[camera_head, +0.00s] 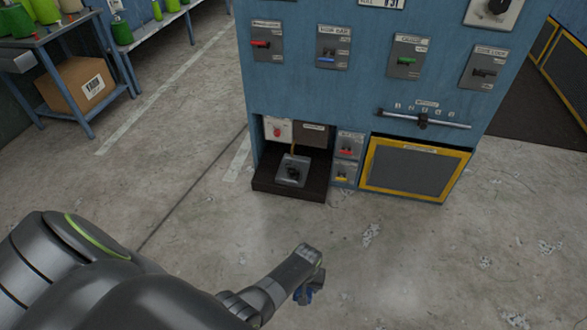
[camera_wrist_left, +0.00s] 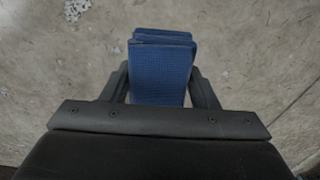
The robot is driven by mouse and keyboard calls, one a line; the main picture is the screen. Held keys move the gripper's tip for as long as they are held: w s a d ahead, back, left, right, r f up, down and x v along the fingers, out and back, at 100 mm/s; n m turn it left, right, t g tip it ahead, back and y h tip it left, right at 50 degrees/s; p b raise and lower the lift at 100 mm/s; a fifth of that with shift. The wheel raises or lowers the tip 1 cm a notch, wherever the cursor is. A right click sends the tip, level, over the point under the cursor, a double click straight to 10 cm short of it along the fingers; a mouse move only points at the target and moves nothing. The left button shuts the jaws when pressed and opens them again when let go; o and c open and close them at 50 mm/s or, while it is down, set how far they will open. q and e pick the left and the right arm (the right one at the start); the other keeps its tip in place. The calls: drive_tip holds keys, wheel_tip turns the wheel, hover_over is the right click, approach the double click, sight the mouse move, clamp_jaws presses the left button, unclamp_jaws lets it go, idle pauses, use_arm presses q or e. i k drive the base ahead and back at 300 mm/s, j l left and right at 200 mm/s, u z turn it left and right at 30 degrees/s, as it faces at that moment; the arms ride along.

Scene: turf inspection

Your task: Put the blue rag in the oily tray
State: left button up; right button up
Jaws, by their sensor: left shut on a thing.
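My left gripper (camera_head: 311,281) reaches in from the lower left in the head view, above the concrete floor and in front of the blue cabinet. It is shut on the blue rag (camera_head: 304,296), of which only a small part shows below the fingers. In the left wrist view the folded blue rag (camera_wrist_left: 162,75) sits between the two dark fingers of the gripper (camera_wrist_left: 162,88). I cannot make out an oily tray in either view. My right gripper is not in view.
The blue cabinet (camera_head: 330,90) carries several switches and a yellow-framed panel (camera_head: 415,168). A dark ledge (camera_head: 290,188) with a grey switch box (camera_head: 293,170) juts out at its foot. A workbench (camera_head: 50,40) with a cardboard box (camera_head: 80,85) stands upper left. The floor between is clear.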

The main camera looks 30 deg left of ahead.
sight(292, 177)
drive_tip(key=i+j+u, duration=0.1)
drive_tip(key=i+j, duration=0.2)
drive_tip(key=i, duration=0.15)
drive_tip(key=i+j+u, duration=0.15)
drive_tip(key=i, duration=0.3)
drive_tip(key=j, duration=0.1)
